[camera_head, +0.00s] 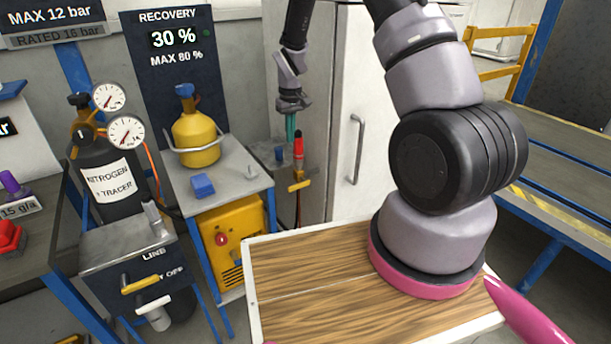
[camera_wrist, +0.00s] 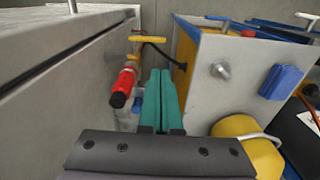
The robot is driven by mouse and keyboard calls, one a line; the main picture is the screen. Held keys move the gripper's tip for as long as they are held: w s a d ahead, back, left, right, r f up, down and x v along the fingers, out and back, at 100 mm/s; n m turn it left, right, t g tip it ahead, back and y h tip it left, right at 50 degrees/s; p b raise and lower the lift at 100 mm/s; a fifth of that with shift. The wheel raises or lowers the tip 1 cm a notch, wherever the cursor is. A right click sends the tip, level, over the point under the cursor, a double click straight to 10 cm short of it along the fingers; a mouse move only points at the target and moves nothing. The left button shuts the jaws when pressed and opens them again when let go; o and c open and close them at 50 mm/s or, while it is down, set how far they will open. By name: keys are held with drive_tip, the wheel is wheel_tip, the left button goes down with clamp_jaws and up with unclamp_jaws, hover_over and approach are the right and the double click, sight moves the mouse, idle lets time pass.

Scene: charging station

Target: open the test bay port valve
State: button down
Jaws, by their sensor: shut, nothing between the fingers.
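A yellow valve lever (camera_head: 299,185) sits on the port post beside the white cabinet, below a red fitting (camera_head: 298,148). No label shows on this valve. In the wrist view the lever (camera_wrist: 147,39) lies roughly crosswise beyond my fingertips, and the red fitting with a black end (camera_wrist: 125,84) is just left of my fingers. My gripper (camera_head: 291,138) points down with its teal fingers together and nothing between them. It is close to the red fitting, above the lever; whether they touch cannot be told. In the wrist view the fingers (camera_wrist: 161,82) partly cover the area below.
A bench (camera_head: 240,170) with a blue block and yellow cylinder (camera_head: 196,136) stands left of the post. The white cabinet (camera_head: 351,110) is close on the right. Another yellow lever (camera_head: 140,284), near LINE and OFF lettering, is at lower left. A dark hose (camera_wrist: 168,53) runs near the port.

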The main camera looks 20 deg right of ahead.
hover_over(294, 186)
wheel_tip(294, 186, down, 6)
wheel_tip(294, 186, down, 13)
drive_tip(key=shift+w+d+r, duration=0.1)
drive_tip(key=shift+r, duration=0.05)
idle(0.6)
